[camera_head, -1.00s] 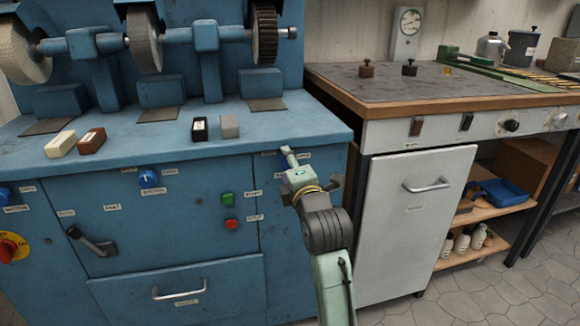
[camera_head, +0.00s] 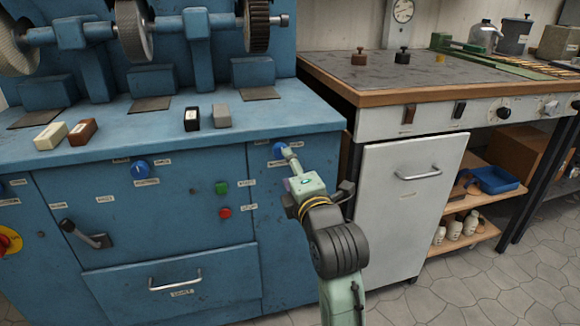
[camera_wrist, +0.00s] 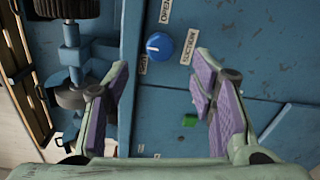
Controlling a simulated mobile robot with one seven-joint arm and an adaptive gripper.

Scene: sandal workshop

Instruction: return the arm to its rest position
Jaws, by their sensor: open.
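My gripper shows in the wrist view (camera_wrist: 163,100) with its purple-padded fingers spread wide and nothing between them. Beyond the fingers is a blue knob (camera_wrist: 159,46) with a white mark, on the blue cabinet face, with labels around it. In the head view my gripper (camera_head: 290,153) is in front of the right part of the blue machine cabinet (camera_head: 115,215), close to the blue knob (camera_head: 279,150) and partly in front of it. The fingers are small there, and I cannot tell whether they touch the knob. My arm reaches up from the bottom of the picture.
A green button (camera_head: 221,188) and a red button (camera_head: 225,212) sit left of my gripper. A white cabinet door (camera_head: 405,215) with a handle stands to the right. Several small blocks lie on the blue bench top. Tiled floor (camera_head: 480,285) is open at lower right.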

